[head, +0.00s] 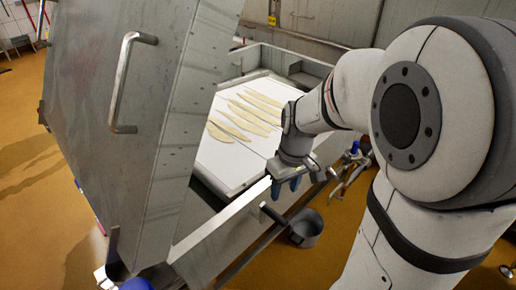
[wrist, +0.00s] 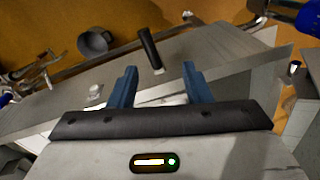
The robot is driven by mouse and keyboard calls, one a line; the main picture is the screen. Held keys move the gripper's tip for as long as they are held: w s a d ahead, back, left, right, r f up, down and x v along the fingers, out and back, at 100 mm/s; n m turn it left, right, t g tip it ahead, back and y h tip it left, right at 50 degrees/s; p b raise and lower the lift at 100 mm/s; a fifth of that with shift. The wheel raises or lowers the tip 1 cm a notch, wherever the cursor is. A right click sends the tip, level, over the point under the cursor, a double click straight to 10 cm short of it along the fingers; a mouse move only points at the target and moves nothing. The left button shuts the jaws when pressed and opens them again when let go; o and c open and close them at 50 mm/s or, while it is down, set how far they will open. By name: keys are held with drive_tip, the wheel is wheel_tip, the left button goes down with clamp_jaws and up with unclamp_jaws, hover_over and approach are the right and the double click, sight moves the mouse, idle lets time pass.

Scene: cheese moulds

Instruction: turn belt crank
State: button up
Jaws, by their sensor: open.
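The belt crank shows as a short black cylindrical handle (head: 272,214) at the outer side of the steel vat's rim in the head view. In the wrist view the black handle (wrist: 149,48) leans slightly, with a pale end toward me. My gripper (head: 285,186) is open, with blue fingers pointing down close to the vat's rim, above and a little right of the handle in the head view. In the wrist view my gripper (wrist: 160,66) has nothing between its fingers; the handle lies just beyond the fingertips, apparently apart from them. The crank's arm and pivot cannot be made out clearly.
A tall steel panel with a bar handle (head: 124,85) stands at the left. Pale flat strips (head: 245,112) lie on the vat's white surface (head: 212,160). A grey bucket (head: 305,228) and pipework (head: 350,170) stand beyond the vat's outer side. Open orange floor (head: 35,160) shows at left.

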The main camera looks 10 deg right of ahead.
sight(276, 214)
drive_tip(key=w+f+n, duration=0.1)
drive_tip(key=f, duration=0.4)
drive_tip(key=w+f+n+g+b, duration=0.1)
drive_tip(key=w+f, duration=0.1)
drive_tip(key=f, duration=0.4)
drive_tip(key=w+f, duration=0.1)
drive_tip(key=f, duration=0.5)
drive_tip(key=shift+w+a+n+g+y, duration=0.2)
drive_tip(key=shift+w+n+g+y, duration=0.1)
drive_tip(key=shift+n+y, duration=0.1)
clamp_jaws()
